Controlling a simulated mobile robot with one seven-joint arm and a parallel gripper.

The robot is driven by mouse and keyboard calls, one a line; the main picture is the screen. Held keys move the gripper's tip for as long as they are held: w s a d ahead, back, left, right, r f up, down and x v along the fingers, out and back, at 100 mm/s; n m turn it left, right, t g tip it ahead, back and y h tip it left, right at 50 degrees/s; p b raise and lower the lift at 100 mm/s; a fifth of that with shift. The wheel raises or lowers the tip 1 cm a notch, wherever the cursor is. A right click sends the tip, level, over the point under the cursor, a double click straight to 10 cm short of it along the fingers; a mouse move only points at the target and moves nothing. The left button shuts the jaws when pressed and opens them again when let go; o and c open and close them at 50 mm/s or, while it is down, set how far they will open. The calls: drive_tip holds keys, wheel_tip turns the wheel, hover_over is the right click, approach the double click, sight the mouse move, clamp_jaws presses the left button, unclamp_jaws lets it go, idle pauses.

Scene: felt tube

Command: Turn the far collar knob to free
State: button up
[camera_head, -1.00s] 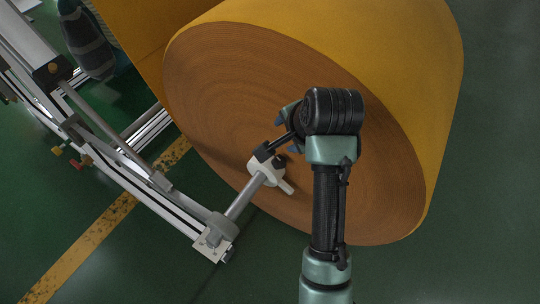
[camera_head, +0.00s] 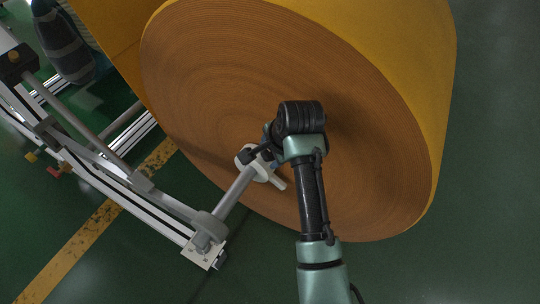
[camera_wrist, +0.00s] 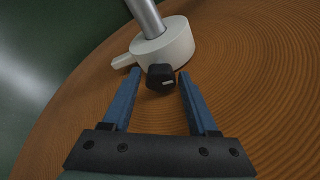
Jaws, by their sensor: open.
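The collar (camera_head: 262,166) is a white ring on the grey shaft (camera_head: 234,193), against the end face of the large orange felt roll (camera_head: 370,150). In the head view my arm partly hides the knob and the fingers.
A metal frame (camera_head: 130,190) with rails runs along the left and carries the shaft end on a plate (camera_head: 203,252). The roll face lies close behind the collar. Green floor (camera_head: 490,200) is clear at the right.

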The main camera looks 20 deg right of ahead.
drive_tip(key=shift+f, duration=0.1)
clamp_jaws()
idle(0.3)
drive_tip(key=shift+p, duration=0.75)
drive_tip(key=shift+s+r+n+p, duration=0.1)
drive_tip(key=shift+r+n+p, duration=0.15)
drive_tip(key=shift+n+p, duration=0.6)
drive_tip(key=n+t+p, duration=0.1)
drive_tip(key=n+p, duration=0.1)
drive_tip(key=p, duration=0.1)
drive_tip(key=shift+f, duration=0.1)
drive_tip(key=n, duration=0.1)
drive_tip(key=n+p, duration=0.1)
drive_tip(key=n, duration=0.1)
drive_tip(key=shift+s+d+f+n+t+y+p, duration=0.1)
drive_tip(key=shift+f+n+t+y+p, duration=0.15)
drive_tip(key=shift+n+t+y+p, duration=0.15)
drive_tip(key=n+y, duration=0.1)
drive_tip(key=n, duration=0.3)
drive_tip(key=shift+d+f+n+t, duration=0.1)
drive_tip(key=shift+n+t, duration=0.25)
drive_tip(key=shift+t, duration=0.05)
